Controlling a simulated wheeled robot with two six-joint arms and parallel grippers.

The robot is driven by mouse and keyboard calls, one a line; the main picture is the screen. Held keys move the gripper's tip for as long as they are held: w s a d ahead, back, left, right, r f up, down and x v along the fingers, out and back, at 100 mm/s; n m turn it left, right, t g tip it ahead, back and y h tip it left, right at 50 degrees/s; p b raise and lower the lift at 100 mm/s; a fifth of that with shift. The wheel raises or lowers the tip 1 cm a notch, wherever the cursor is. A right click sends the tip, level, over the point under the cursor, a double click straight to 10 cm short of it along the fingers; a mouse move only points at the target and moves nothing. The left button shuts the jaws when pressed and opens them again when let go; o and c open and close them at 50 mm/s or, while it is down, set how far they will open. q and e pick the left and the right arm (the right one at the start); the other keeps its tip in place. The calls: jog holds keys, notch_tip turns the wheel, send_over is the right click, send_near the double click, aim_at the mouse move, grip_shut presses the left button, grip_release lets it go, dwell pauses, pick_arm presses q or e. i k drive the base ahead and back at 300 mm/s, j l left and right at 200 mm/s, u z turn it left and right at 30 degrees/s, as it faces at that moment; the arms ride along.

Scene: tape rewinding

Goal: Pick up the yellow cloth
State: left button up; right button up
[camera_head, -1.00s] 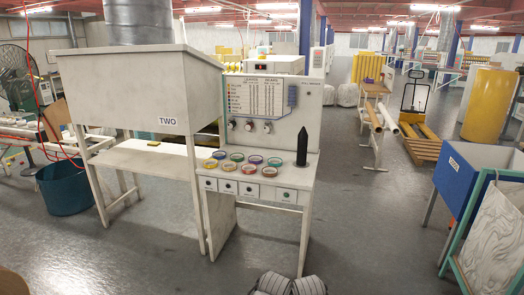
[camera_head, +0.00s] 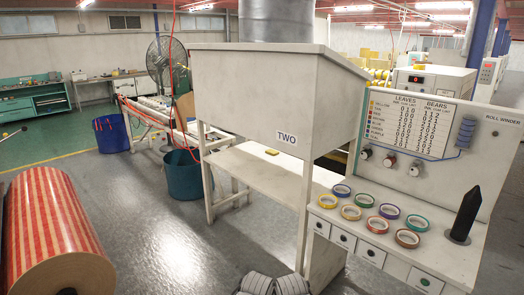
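A small yellow item (camera_head: 272,152), which looks like the yellow cloth, lies on the white shelf (camera_head: 245,165) under the large white bin marked TWO (camera_head: 252,95). It is too small in the view to tell its folds or texture. Nothing touches it from above. Two ribbed grey parts of my own body show at the bottom edge. Neither of my grippers can be made out in the view.
To the right stands the roll winder bench (camera_head: 440,248) with several coloured tape rolls and a black cone (camera_head: 464,213). A blue-green tub (camera_head: 183,174) stands left of the bin. A red striped roll (camera_head: 52,235) fills the lower left. The grey floor between is open.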

aim_at(270, 152)
jog(key=i+j+u, duration=0.15)
jog(key=i+u, duration=0.3)
jog(key=i, duration=0.5)
jog(key=i+l+u, duration=0.2)
jog(key=i+u, duration=0.25)
jog(key=i, duration=0.5)
jog(key=i+j+z, duration=0.1)
jog(key=i+z, duration=0.15)
jog(key=i, duration=1.85)
